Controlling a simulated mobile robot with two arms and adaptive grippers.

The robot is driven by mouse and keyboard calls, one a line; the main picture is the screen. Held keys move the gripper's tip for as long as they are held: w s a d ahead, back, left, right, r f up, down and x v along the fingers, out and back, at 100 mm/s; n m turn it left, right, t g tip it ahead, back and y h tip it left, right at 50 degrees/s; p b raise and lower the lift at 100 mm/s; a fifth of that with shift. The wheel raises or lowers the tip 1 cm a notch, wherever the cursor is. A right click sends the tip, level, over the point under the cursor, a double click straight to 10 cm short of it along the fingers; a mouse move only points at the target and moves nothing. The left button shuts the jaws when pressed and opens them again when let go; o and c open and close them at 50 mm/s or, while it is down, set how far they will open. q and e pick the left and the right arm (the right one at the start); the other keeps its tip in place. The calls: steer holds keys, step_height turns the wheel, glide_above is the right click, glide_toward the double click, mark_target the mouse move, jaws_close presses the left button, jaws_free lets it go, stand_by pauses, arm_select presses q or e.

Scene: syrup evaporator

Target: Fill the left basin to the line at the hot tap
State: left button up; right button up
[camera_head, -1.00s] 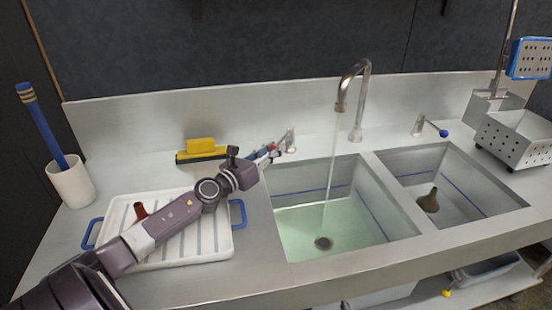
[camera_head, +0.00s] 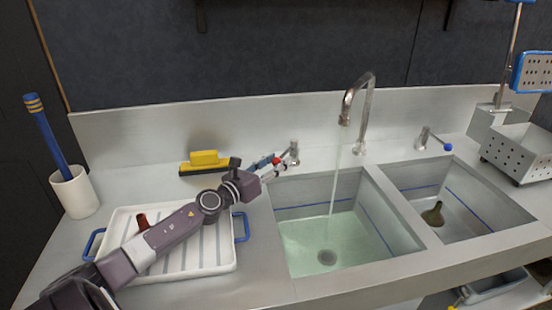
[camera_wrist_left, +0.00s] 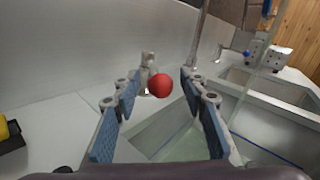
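The left basin (camera_head: 318,188) holds shallow greenish water (camera_head: 300,240), its surface below the blue line (camera_head: 312,204) on the walls. A thin stream runs into it from the curved spout (camera_head: 368,100). The hot tap (camera_head: 293,152), a metal post with a red ball knob (camera_wrist_left: 160,86), stands behind the basin's left back corner. My left gripper (camera_head: 283,162) is at this tap. In the left wrist view its blue-padded fingers (camera_wrist_left: 160,92) are spread apart, with the red knob between and just ahead of the tips, apparently untouched. My right gripper is not in view.
The right basin (camera_head: 415,180) holds a dark olive object (camera_head: 433,214). A blue-knobbed tap (camera_head: 432,140) stands behind it. A white ribbed tray (camera_head: 125,225), a yellow sponge (camera_head: 204,158) and a cup with a brush (camera_head: 75,192) are left. A perforated basket (camera_head: 520,150) stands right.

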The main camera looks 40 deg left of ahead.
arm_select(q)
steer(key=shift+r, duration=4.95)
